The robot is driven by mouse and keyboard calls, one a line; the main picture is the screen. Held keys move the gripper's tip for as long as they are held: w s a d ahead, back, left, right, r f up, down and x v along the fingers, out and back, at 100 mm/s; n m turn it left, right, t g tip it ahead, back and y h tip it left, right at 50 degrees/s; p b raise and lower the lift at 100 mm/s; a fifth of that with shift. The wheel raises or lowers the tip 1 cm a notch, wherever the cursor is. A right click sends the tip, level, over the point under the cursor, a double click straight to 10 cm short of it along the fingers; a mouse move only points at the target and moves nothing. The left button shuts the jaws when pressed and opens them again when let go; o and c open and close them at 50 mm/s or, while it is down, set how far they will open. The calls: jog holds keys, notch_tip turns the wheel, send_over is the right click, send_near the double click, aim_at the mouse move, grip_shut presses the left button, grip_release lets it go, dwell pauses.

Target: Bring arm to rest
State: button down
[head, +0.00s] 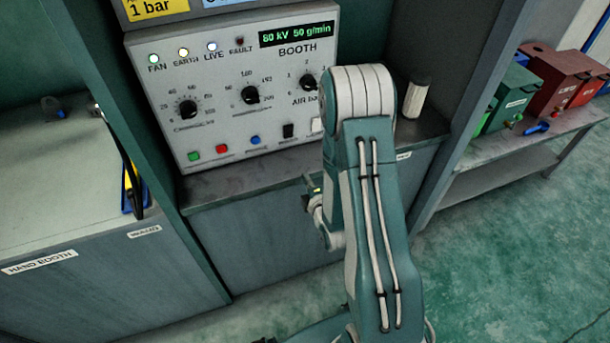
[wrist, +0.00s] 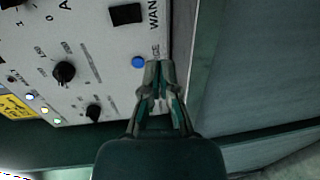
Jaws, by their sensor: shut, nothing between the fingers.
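My arm (head: 372,200) is folded in front of the booth control panel (head: 215,75) in the head view, its upper joint high and its teal link running down toward the viewer. My gripper (wrist: 160,70) shows in the wrist view, with its fingers shut and nothing between them. Its tips appear over the panel's edge, close to a blue button (wrist: 138,62); I cannot tell whether they touch. In the head view the gripper is mostly hidden behind the arm.
The panel has knobs, lit lamps, buttons and a black switch (head: 288,131). A pale cylinder (head: 416,98) stands right of my arm. A hand booth bench (head: 60,190) is at left. A shelf with green and red boxes (head: 550,85) is at right. Green floor at lower right is clear.

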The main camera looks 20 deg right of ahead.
dwell(0.3)
notch_tip(320, 180, up, 15)
jog(key=s+a+m+g, duration=0.1)
jog(key=a+m+g, duration=0.2)
jog(key=m+g, duration=0.35)
jog(key=s+a+r+m+g, duration=0.2)
jog(key=s+r+m, duration=0.3)
jog(key=s, duration=0.6)
jog(key=s+a+r+m+g, duration=0.2)
jog(key=s+r+m, duration=0.4)
jog(key=s, duration=0.5)
jog(key=shift+s+a+y, duration=0.3)
jog(key=shift+s+a, duration=0.1)
jog(key=shift+r+g, duration=0.1)
jog(key=shift+g, duration=0.15)
